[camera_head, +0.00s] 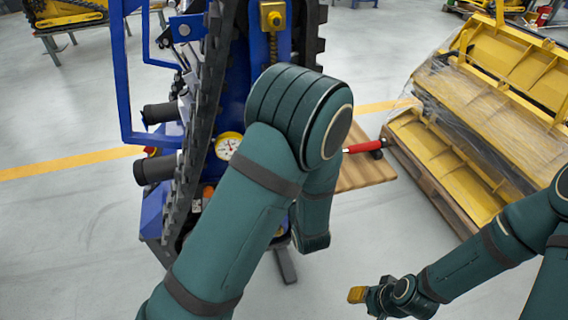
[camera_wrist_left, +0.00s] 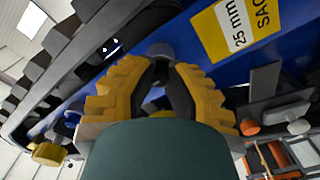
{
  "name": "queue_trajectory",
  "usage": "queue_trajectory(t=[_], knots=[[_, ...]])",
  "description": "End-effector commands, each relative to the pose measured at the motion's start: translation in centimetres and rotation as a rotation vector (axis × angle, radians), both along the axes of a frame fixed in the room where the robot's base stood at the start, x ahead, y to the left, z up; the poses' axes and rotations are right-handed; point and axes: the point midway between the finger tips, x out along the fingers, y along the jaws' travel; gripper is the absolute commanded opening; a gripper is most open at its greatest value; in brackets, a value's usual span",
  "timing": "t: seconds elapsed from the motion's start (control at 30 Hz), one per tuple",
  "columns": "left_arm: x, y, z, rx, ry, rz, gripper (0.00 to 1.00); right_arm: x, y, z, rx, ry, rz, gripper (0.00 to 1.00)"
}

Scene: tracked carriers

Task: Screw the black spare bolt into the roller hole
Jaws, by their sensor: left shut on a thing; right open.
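In the left wrist view, the yellow fingers of my left gripper (camera_wrist_left: 163,70) are closed around a small dark round piece, which looks like the black spare bolt (camera_wrist_left: 160,50). It is close to the blue frame of the tracked carrier (camera_wrist_left: 190,62). The roller hole cannot be made out, and I cannot tell whether the bolt touches it. In the head view, my left arm hides its own gripper in front of the carrier's black track (camera_head: 197,125). My right gripper (camera_head: 357,294) is open and empty, low over the floor at the lower right.
A wooden table (camera_head: 360,176) stands behind my left arm, with a red-handled tool (camera_head: 362,148) on it. A round gauge (camera_head: 228,146) is on the carrier. Yellow metal parts (camera_head: 510,75) are stacked on a pallet at the right. The floor between is clear.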

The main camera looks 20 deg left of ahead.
Motion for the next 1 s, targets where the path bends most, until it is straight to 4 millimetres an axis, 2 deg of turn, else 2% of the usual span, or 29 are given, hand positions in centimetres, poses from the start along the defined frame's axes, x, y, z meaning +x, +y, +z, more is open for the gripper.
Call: queue_trajectory(t=[0.03, 0.33, 0.5, 0.8, 1.0], knots=[[0.0, 0.0, 0.2, 0.061, 0.044, -0.001, 0.0, 0.0, 0.0, 0.8, 0.0, 0.0, 0.0, 0.39], [-0.1, 0.0, 0.2, 0.426, 0.288, -0.001, 0.0, 0.0, 0.0, 3.1, 0.0, 0.0, 0.0, 0.39], [-0.1, 0.0, 0.0, 0.501, 0.337, 0.001, 0.0, 0.0, 0.0, 3.4, 0.0, 0.0, 0.0, 0.39], [-0.1, 0.0, 0.0, 0.521, 0.352, 0.001, 0.0, 0.0, 0.0, 3.5, 0.0, 0.0, 0.0, 0.39], [-0.1, 0.0, 0.3, 0.749, 0.505, -0.001, 0.0, 0.0, 0.0, 5.4, 0.0, 0.0, 0.0, 0.39]])
